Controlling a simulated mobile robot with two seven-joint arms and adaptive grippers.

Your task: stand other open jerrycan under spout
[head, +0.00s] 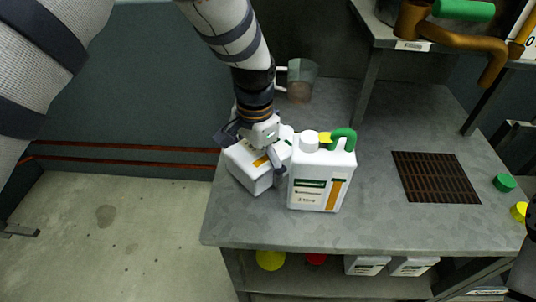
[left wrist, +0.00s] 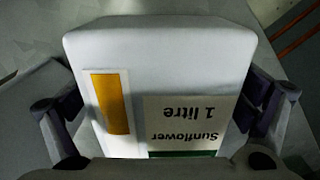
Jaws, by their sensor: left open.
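My left gripper (head: 254,147) is open over the left white jerrycan (head: 252,172), with one finger on each side of it. In the left wrist view the fingers stand to the left and right of this jerrycan (left wrist: 160,60), whose label reads "Sunflower 1 litre". My gripper hides its top in the head view. The brown spout (head: 493,68) hangs at the upper right, and a dark grate (head: 435,177) lies in the bench top.
A green cap (head: 505,182) and a yellow cap (head: 519,211) lie right of the grate. A grey mug (head: 302,75) stands behind the jerrycans. More jerrycans (head: 366,265) sit on the shelf below. The bench between the second jerrycan and the grate is clear.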

